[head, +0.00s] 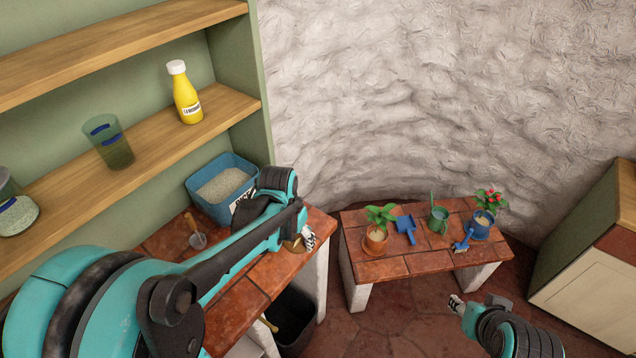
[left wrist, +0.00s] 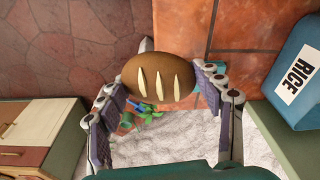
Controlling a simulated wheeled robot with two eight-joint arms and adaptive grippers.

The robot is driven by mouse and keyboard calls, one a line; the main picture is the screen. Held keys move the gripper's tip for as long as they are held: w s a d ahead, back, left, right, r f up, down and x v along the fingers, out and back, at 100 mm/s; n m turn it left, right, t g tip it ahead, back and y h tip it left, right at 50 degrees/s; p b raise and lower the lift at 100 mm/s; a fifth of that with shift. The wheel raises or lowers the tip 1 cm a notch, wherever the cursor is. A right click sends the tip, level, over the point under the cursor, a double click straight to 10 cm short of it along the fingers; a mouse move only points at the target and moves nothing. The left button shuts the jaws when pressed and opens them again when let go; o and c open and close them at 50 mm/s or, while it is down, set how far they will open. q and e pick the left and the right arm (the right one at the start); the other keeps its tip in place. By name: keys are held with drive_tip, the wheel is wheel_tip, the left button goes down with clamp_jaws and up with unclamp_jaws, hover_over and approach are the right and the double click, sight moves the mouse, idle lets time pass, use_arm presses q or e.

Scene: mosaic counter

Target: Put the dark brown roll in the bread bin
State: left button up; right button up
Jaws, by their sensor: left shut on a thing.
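My left gripper (head: 306,239) is at the right end of the tiled counter in the head view. In the left wrist view its two fingers (left wrist: 160,84) are shut on the brown roll (left wrist: 158,76), an oval loaf with three pale score marks. The roll is by the counter's edge there. In the head view only a small brown part of the roll (head: 291,245) shows behind the gripper. My right gripper (head: 457,303) is at the lower right, small and partly hidden by its arm; its jaws cannot be made out. I cannot identify a bread bin in either view.
A blue rice box (head: 222,188) and a trowel (head: 196,238) are on the counter (head: 245,285). A dark open bin (head: 292,318) stands below. A low tiled table (head: 425,262) holds plants and blue tools. A wooden cabinet (head: 590,290) is at right.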

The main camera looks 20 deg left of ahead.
wheel_tip(320, 180, down, 8)
drive_tip(key=b, duration=0.6)
drive_tip(key=shift+r+b, duration=0.2)
drive_tip(key=shift+b, duration=0.1)
use_arm(q)
drive_tip(key=w+d+f+n, duration=0.1)
drive_tip(key=w+d+f, duration=0.5)
drive_tip(key=w+f, duration=0.2)
drive_tip(key=shift+w+d, duration=0.15)
drive_tip(key=shift+w, duration=0.1)
use_arm(e)
drive_tip(key=shift+r, duration=0.25)
drive_tip(key=shift+c, duration=0.7)
